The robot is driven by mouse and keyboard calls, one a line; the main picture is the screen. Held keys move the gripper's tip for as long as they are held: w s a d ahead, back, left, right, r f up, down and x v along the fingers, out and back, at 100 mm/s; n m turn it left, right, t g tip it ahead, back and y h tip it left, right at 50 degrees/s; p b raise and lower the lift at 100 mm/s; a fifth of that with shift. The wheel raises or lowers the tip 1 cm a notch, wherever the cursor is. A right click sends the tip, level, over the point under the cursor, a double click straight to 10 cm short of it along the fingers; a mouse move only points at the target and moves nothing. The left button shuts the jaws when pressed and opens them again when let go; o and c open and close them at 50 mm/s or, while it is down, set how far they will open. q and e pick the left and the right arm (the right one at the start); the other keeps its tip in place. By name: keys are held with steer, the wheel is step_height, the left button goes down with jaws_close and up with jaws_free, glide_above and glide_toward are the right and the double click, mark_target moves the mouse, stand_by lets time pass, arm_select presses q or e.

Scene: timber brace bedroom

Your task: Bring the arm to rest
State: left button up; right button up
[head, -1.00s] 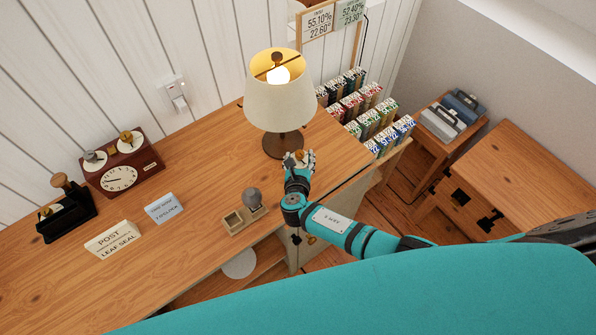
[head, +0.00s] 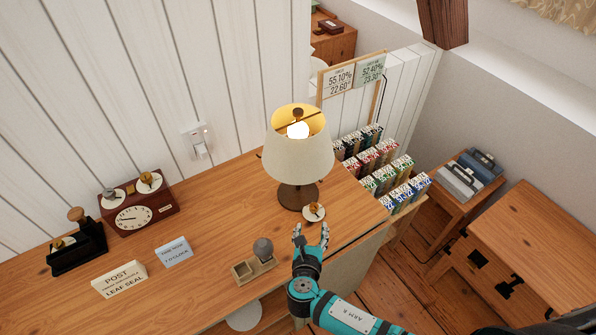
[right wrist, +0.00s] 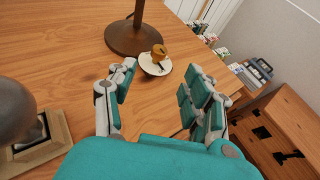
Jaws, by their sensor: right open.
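My right gripper (head: 311,238) is open and empty over the desk's front edge, just in front of a small white dish with a brass knob (head: 314,211). In the right wrist view its fingers (right wrist: 155,100) are spread apart. The dish also shows there (right wrist: 156,62), beyond the fingertips and apart from them. The right arm (head: 345,313), teal with a white label, comes in from the bottom of the head view. My left gripper is not in view.
A lit lamp (head: 298,160) stands behind the dish. A wooden holder with a grey ball knob (head: 254,268) is to the left. A red clock box (head: 139,205), a black stamp device (head: 77,248) and signs (head: 119,279) are further left. Small coloured boxes (head: 380,170) fill the right end.

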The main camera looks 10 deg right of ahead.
steer(key=s+d+r+m+g+y, duration=0.2)
steer(key=s+r+m+g, duration=0.1)
steer(key=s+m, duration=0.55)
steer(key=s+d+r+m+g+y, duration=0.1)
steer(key=s+d+r+m+g, duration=0.35)
steer(key=m, duration=0.75)
steer(key=s+d+r+m+g+y, duration=0.1)
steer(key=s+m+g+y, duration=0.1)
steer(key=s+m, duration=0.75)
step_height(320, 180, down, 32)
steer(key=s+g+b, duration=0.1)
steer(key=s+b, duration=0.1)
steer(key=b, duration=0.3)
steer(key=s+d+f+g+b, duration=0.1)
steer(key=s+d+f+b, duration=0.1)
steer(key=s+f, duration=1.3)
step_height(320, 180, down, 2)
steer(key=shift+s+d+f+h+b, duration=0.3)
steer(key=shift+s+d+b, duration=0.1)
steer(key=shift+b, duration=0.25)
